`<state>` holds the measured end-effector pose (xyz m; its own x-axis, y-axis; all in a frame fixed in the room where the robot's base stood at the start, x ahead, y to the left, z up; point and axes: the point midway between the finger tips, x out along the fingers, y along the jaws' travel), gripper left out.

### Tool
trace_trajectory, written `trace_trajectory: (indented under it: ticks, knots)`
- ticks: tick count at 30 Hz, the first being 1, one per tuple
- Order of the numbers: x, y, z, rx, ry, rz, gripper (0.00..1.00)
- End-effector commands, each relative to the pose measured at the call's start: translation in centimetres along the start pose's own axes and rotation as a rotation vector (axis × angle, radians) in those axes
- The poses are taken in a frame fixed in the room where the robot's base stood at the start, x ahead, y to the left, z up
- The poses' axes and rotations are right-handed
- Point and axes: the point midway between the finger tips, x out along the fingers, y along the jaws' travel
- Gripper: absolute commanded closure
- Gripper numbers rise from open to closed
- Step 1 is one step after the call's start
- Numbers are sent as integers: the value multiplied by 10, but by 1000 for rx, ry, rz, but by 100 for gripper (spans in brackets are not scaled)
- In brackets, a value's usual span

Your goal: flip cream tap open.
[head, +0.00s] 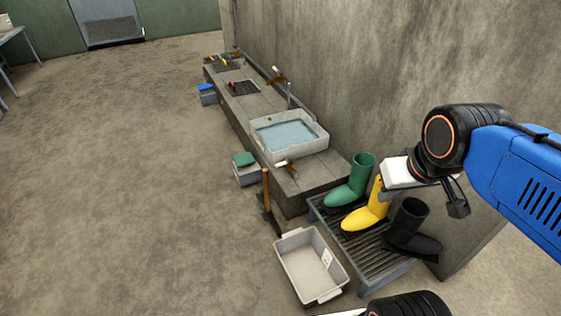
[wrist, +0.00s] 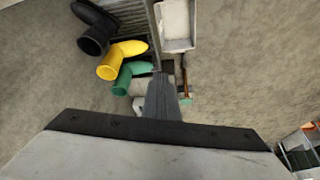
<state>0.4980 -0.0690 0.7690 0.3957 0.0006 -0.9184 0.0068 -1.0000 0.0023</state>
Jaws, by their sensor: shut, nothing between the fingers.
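Several small taps with short pale handles show around the grey sink bench in the head view. One pale cream tap (head: 283,163) sits by the near side of the basin. Another pale-handled tap (head: 277,76) is on the wall behind the basin. At this size I cannot tell their exact lever positions or which is the cream one. My gripper (head: 382,189) is at the right, above the boot rack and well apart from the taps. In the wrist view my gripper (wrist: 162,80) is shut and empty, its dark fingers together. No tap is clear there.
Green, yellow and black boots (head: 353,184) stand on a slatted rack (head: 376,262) below my arm. A water-filled basin (head: 262,146) sits on the bench. A grey crate (head: 286,273) and a wooden-handled tool (head: 266,190) are in front.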

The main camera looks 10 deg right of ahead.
Motion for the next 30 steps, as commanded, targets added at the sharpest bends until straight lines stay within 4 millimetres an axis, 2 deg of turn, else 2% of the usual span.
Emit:
trace_trajectory:
  ticks: [15, 23, 30]
  knots:
    - [-12, -6, -112, -38, -82, -6, 100]
    - [-5, -12, -172, -59, -125, -9, 100]
    - [8, -18, -226, -78, -165, -11, 100]
